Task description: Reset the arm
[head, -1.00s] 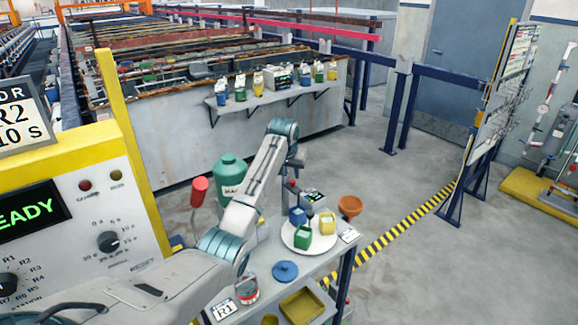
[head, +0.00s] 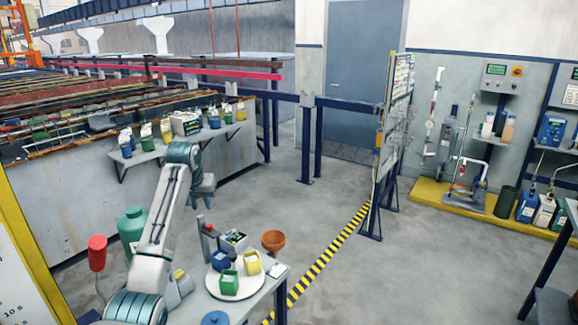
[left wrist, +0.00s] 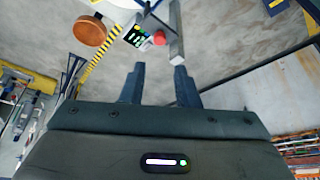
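My left arm comes in from the lower left and bends at a blue-grey joint. My left gripper (head: 204,190) is partly hidden by the arm in the head view and is raised above the floor behind the small table. In the left wrist view its two dark fingers (left wrist: 158,84) are spread apart with nothing held between them. My right gripper is in neither view.
A green jug (head: 131,228) stands by the arm. A wall shelf (head: 150,155) holds several bottles. The floor at centre right is clear.

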